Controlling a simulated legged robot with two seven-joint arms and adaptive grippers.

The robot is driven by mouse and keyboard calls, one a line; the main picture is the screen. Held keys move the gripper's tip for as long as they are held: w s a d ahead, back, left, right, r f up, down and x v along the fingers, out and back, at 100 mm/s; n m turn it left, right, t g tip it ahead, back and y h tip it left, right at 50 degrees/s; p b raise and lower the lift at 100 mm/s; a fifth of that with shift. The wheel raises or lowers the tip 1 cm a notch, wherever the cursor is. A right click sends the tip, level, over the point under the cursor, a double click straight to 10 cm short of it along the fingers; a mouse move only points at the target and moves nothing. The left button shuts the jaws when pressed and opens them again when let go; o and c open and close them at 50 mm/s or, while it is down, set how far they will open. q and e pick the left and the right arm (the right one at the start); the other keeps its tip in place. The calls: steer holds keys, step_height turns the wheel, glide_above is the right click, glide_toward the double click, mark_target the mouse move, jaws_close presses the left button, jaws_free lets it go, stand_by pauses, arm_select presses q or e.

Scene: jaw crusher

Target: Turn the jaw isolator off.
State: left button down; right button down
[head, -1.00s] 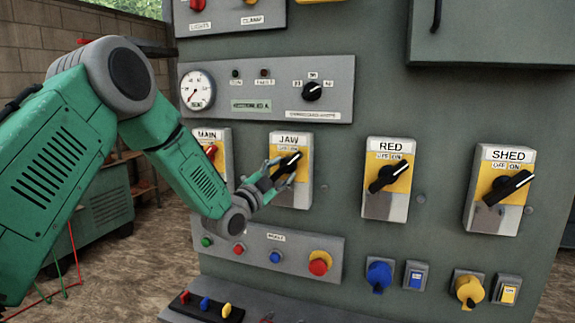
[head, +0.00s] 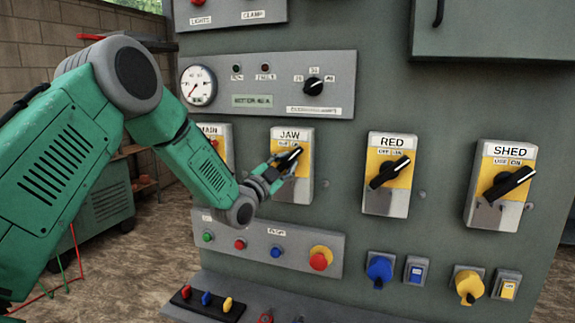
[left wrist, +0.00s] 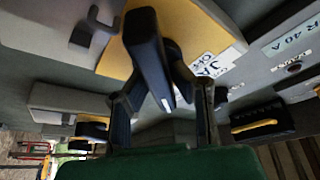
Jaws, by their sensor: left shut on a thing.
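The jaw isolator (head: 294,190) is a grey and yellow box labelled JAW on the green cabinet, left of the RED isolator. Its black rotary handle (head: 291,155) slants up to the right, much like the handles beside it. My left gripper (head: 281,165) is at this handle, with its fingers shut on it. In the left wrist view the black handle (left wrist: 147,45) stands between the two fingers (left wrist: 165,100), in front of the yellow plate. The fingers hide part of the handle and the OFF/ON marks. My right gripper is in neither view.
The RED isolator (head: 387,200) and SHED isolator (head: 495,212) are to the right. The MAIN isolator (head: 226,140) is partly behind my left arm. A button panel (head: 265,258) with a red stop button (head: 321,258) lies below. A gauge panel (head: 260,85) is above.

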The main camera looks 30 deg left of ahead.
arm_select(q)
steer(key=shift+f+n+t+y+b, duration=0.15)
steer(key=shift+n+y+b, duration=0.15)
steer(key=shift+n+b, duration=0.4)
steer(key=shift+f+n+t+y+b, duration=0.15)
steer(key=shift+n+y+b, duration=0.15)
steer(key=shift+n+b, duration=0.35)
steer(key=n+y+b, duration=0.2)
steer(key=n, duration=0.2)
steer(key=n+y+b, duration=0.2)
steer(key=n, duration=0.2)
steer(key=n+y+b, duration=0.2)
steer(key=n, duration=0.2)
steer(key=shift+a+r, duration=0.1)
steer(key=shift+a, duration=0.1)
steer(key=n+g+y+b, duration=0.1)
steer(key=n, duration=0.1)
steer(key=n+y, duration=0.1)
steer(key=n, duration=0.2)
steer(key=shift+g+y+b, duration=0.3)
steer(key=shift+g+b, duration=0.05)
steer(key=shift+g, duration=0.05)
steer(key=shift+s+a+n+g+y+b, duration=0.1)
steer(key=shift+n+g+y+b, duration=0.25)
steer(key=shift+n, duration=0.95)
steer(key=shift+a+n+g+y+b, duration=0.1)
steer(key=shift+n+g+y+b, duration=0.25)
steer(key=shift+n, duration=0.9)
